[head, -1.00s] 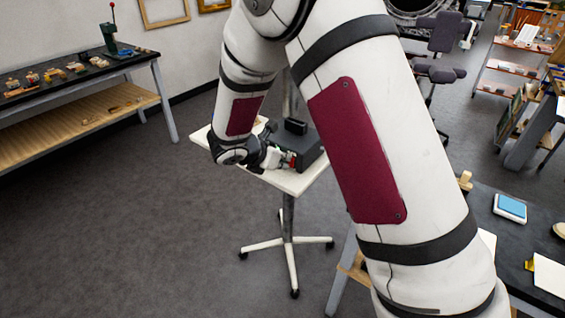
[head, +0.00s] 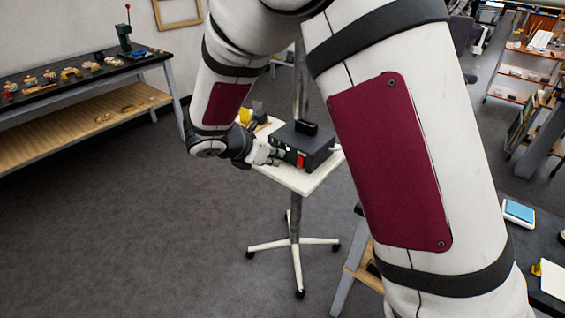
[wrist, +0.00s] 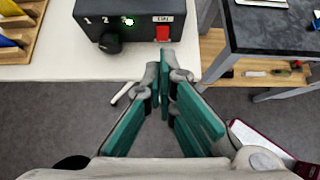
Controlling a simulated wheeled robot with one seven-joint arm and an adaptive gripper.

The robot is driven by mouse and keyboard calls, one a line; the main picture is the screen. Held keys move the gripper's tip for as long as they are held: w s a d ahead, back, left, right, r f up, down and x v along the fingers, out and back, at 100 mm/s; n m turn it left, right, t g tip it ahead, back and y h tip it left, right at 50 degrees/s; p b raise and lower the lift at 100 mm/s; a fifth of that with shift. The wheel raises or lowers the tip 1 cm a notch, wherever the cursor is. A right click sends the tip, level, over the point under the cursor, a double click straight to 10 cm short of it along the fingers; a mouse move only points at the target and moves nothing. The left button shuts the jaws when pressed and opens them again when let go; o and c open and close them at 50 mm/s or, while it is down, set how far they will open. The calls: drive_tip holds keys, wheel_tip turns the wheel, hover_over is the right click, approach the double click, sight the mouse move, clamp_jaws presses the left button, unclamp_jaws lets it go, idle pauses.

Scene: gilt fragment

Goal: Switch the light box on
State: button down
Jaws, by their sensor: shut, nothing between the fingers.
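The light box (head: 312,145) is a dark box on a small white wheeled table. My gripper (wrist: 168,72) is shut and empty, with green finger pads. Its tips are in front of the box, just below the red switch in the wrist view, and look apart from it. In the head view my gripper (head: 274,156) is left of the switch.
The white table top (wrist: 60,68) is bare before the box. A wooden rack (wrist: 22,30) with yellow and blue items stands left of it. A dark-topped bench (wrist: 275,28) is at the right. Open floor (head: 200,240) surrounds the table.

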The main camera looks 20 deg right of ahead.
drive_tip(key=shift+d+r+v, duration=0.15)
drive_tip(key=shift+v, duration=0.8)
drive_tip(key=shift+d+r+v, duration=0.1)
drive_tip(key=shift+r+v, duration=0.05)
drive_tip(key=shift+v, duration=0.8)
drive_tip(key=shift+w, duration=0.15)
drive_tip(key=s+d+r+m+g+y, duration=0.1)
drive_tip(key=s+d+r+m, duration=0.3)
drive_tip(key=s+r+m, duration=0.15)
drive_tip(key=s+d+r+m+g+y, duration=0.1)
drive_tip(key=s+d+r+m+g, duration=0.1)
drive_tip(key=s+d+r+m, duration=0.35)
drive_tip(key=s+a+r+m+t+y, duration=0.1)
drive_tip(key=s+m+y, duration=0.5)
drive_tip(key=s+m, duration=0.8)
drive_tip(key=shift+s+a+r+t, duration=0.3)
drive_tip(key=shift+s+a+t, duration=0.35)
drive_tip(key=shift+s, duration=1.5)
drive_tip(key=shift+d, duration=0.1)
